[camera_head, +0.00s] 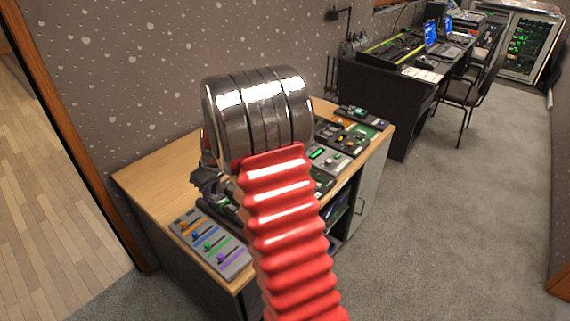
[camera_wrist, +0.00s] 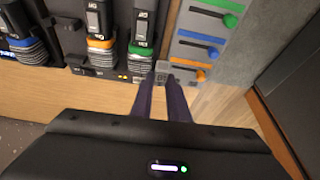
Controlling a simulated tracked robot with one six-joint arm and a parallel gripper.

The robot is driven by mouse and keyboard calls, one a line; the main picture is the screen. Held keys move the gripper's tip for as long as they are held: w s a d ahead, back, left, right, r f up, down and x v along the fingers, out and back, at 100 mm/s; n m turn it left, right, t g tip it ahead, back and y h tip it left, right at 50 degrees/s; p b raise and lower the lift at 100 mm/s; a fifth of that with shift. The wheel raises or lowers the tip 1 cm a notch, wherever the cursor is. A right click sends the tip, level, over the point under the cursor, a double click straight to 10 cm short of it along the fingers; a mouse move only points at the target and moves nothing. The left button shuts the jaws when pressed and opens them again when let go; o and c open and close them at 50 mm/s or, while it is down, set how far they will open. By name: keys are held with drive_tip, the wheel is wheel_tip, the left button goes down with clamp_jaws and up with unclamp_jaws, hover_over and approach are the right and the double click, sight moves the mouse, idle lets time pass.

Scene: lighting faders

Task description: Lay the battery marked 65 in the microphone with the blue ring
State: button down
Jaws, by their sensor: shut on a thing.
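One has a blue ring (camera_wrist: 22,43), one an orange ring (camera_wrist: 100,43) and one a green ring (camera_wrist: 140,50). My gripper (camera_wrist: 162,72) reaches up from the bottom of the wrist view. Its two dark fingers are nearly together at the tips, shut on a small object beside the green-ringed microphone. Too little of that object shows to tell what it is, and no 65 can be read. In the head view my arm hides most of the microphones.
A grey fader panel (camera_head: 211,246) with coloured sliders lies at the front left of the wooden desk (camera_head: 150,180); it also shows in the wrist view (camera_wrist: 190,20). Control boxes (camera_head: 345,140) crowd the desk's right side. Bare wood lies at the desk's left.

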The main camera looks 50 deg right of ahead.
drive_tip(key=s+d+t, duration=0.1)
drive_tip(key=s+d, duration=0.1)
drive_tip(key=d, duration=0.7)
drive_tip(key=s+d+t, duration=0.2)
drive_tip(key=d, duration=0.8)
drive_tip(key=s+d+t, duration=0.1)
drive_tip(key=d, duration=0.9)
drive_tip(key=shift+s+f, duration=0.3)
drive_tip(key=shift+s, duration=0.1)
drive_tip(key=shift+f, duration=0.1)
drive_tip(key=shift+f, duration=2.55)
drive_tip(key=shift+s+a+f, duration=0.1)
drive_tip(key=shift+s+f, duration=0.05)
drive_tip(key=shift+f, duration=0.5)
